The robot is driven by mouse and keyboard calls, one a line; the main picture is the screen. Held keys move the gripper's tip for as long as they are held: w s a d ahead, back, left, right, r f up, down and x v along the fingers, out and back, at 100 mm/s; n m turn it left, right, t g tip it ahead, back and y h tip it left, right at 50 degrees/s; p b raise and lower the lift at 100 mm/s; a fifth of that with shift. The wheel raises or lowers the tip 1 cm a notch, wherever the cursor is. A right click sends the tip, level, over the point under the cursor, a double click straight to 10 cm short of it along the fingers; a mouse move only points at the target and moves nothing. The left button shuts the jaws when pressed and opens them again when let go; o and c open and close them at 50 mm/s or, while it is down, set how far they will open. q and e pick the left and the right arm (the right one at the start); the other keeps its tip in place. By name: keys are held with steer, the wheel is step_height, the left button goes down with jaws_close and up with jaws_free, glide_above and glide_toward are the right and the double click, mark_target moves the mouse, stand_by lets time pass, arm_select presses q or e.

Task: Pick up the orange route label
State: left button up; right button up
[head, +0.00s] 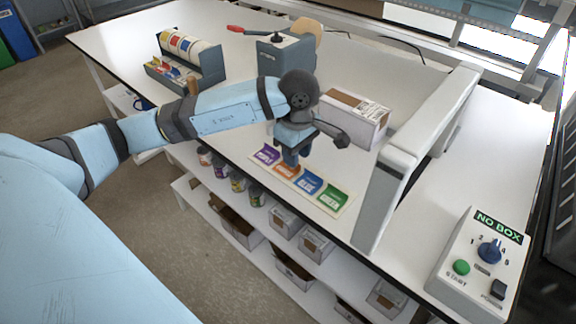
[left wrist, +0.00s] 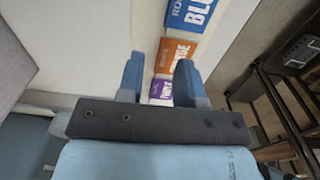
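The orange route label (head: 285,171) lies in a row on a pale backing strip on the white table, between the purple label (head: 265,154) and the blue label (head: 308,183). The green label (head: 333,197) is at the near end. My left gripper (head: 290,162) hangs over the orange label and hides part of it. In the left wrist view my left gripper (left wrist: 158,75) is open and empty. The orange label (left wrist: 176,56) shows beyond and between its fingers, with the purple label (left wrist: 160,88) nearer. My right gripper is not in view.
A white box (head: 352,120) stands right behind my gripper. A grey arch (head: 400,150) spans the table to the right, with a control box (head: 482,262) beyond. A label roll rack (head: 187,60) and a grey machine (head: 285,55) stand at the back. Shelves with cartons lie below.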

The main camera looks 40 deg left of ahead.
arm_select(q)
steer(key=shift+f, duration=1.25)
jaws_close()
steer(key=shift+r, duration=0.15)
